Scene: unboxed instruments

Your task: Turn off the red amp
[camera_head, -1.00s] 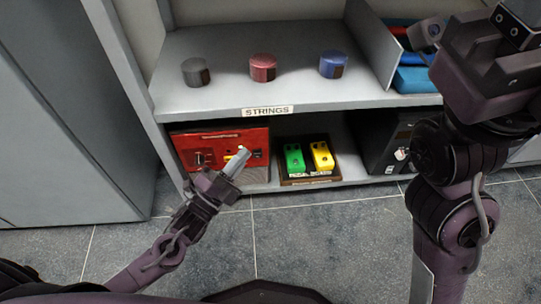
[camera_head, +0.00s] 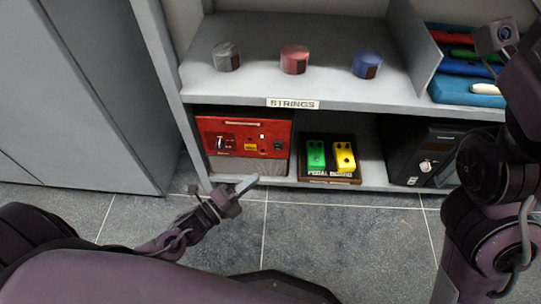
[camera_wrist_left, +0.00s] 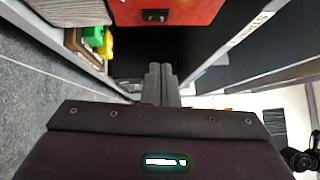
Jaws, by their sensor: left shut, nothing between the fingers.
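The red amp (camera_head: 268,128) sits on the lower shelf at the left, with a grey lower front. Its panel has a dark dial area at left, a yellow label, a small pale spot and a small dark switch (camera_head: 278,146) at right. The amp also shows at the top of the left wrist view (camera_wrist_left: 195,12), with a dark switch (camera_wrist_left: 155,16). My left gripper (camera_head: 250,183) is shut and empty, in front of and below the amp, apart from it; its fingers show in the left wrist view (camera_wrist_left: 161,72). My right gripper is not visible; only my right arm shows.
A pedal board (camera_head: 330,180) with green and yellow pedals stands right of the amp, and a black amp (camera_head: 424,150) further right. The upper shelf (camera_head: 300,90) holds three round tins. A grey cabinet (camera_head: 80,100) stands left. The floor in front is clear.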

